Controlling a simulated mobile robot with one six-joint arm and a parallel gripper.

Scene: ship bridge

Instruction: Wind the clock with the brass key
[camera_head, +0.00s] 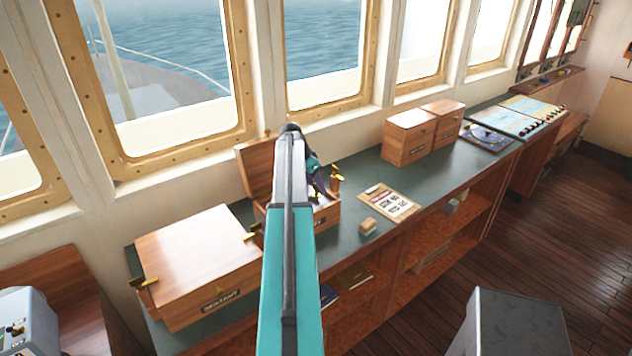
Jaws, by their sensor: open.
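An open wooden box (326,219) with its lid (254,166) raised stands on the green counter. My teal arm crosses in front of it and hides most of its inside, so I cannot make out a clock face. My gripper (322,190) is dark and small in view, over the right part of the open box; it is open. A small brass piece (337,173) shows just right of my gripper, at the box's right side. I cannot tell whether it is the key or a box fitting. I see no key held.
A closed wooden box marked "SEXTANT" (200,258) with brass fittings stands left on the counter (364,167). A small block (368,227) and a clipboard (389,201) lie right of the open box. Two closed boxes (408,138) stand farther right. A grey cabinet (512,325) stands on the floor.

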